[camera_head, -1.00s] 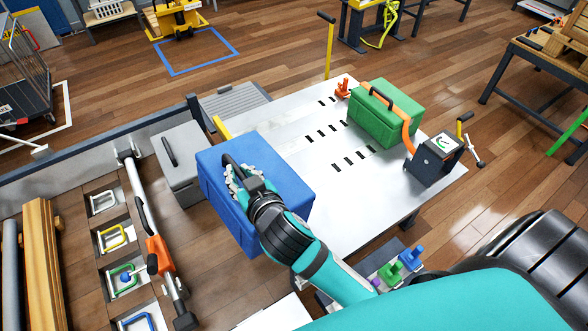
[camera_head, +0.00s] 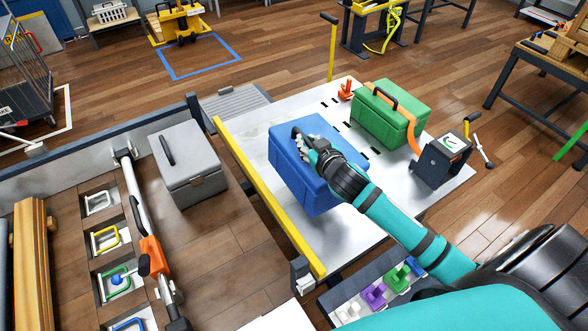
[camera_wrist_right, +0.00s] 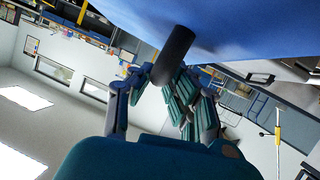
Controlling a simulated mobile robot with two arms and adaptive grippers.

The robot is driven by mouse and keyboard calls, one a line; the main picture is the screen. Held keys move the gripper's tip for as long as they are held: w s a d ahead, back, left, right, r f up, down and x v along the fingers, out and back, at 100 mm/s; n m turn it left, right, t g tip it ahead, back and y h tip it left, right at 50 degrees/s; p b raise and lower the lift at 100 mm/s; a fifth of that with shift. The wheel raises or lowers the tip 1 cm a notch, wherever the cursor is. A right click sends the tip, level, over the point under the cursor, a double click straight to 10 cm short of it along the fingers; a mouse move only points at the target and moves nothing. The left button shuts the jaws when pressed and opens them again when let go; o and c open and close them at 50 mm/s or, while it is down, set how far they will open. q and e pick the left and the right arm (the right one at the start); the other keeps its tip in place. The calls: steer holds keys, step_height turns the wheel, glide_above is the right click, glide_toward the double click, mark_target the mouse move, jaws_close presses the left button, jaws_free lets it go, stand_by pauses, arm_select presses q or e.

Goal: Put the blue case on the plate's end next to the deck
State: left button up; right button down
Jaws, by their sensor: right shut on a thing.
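The blue case (camera_head: 300,182) is over the left part of the pale metal plate (camera_head: 345,238), just right of the yellow bar (camera_head: 268,196) along the plate's left end. I cannot tell whether its underside touches the plate. My right gripper (camera_head: 312,148) is shut on the case's handle, on top. In the right wrist view, my gripper's fingers (camera_wrist_right: 165,85) close around the dark handle (camera_wrist_right: 175,55) beneath the blue surface (camera_wrist_right: 220,25). The wooden deck (camera_head: 225,245) lies left of the yellow bar. My left gripper is not in view.
A green case (camera_head: 385,118) with an orange strap stands at the plate's far right, beside a dark strap device (camera_head: 440,160). A grey case (camera_head: 190,170) stands on the deck. A tray (camera_head: 385,290) with colored handles sits at the plate's near side.

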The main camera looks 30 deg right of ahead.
mark_target(326, 190)
steer(key=shift+s+r, duration=0.3)
steer(key=shift+s, duration=0.25)
steer(key=shift+s+d+f+n, duration=0.1)
steer(key=shift+s+f+n, duration=0.1)
steer(key=shift+s+n, duration=0.15)
step_height(326, 190, down, 10)
steer(key=shift+r+b, duration=0.15)
steer(key=shift+b, duration=0.55)
steer(key=c, duration=1.6)
jaws_free()
steer(key=shift+s+f, duration=0.1)
steer(key=shift+f, duration=0.15)
steer(key=shift+c, duration=0.2)
steer(key=o, duration=0.4)
steer(key=shift+r, duration=0.1)
steer(key=shift+c, duration=0.2)
steer(key=v, duration=1.2)
steer(key=shift+p, duration=0.3)
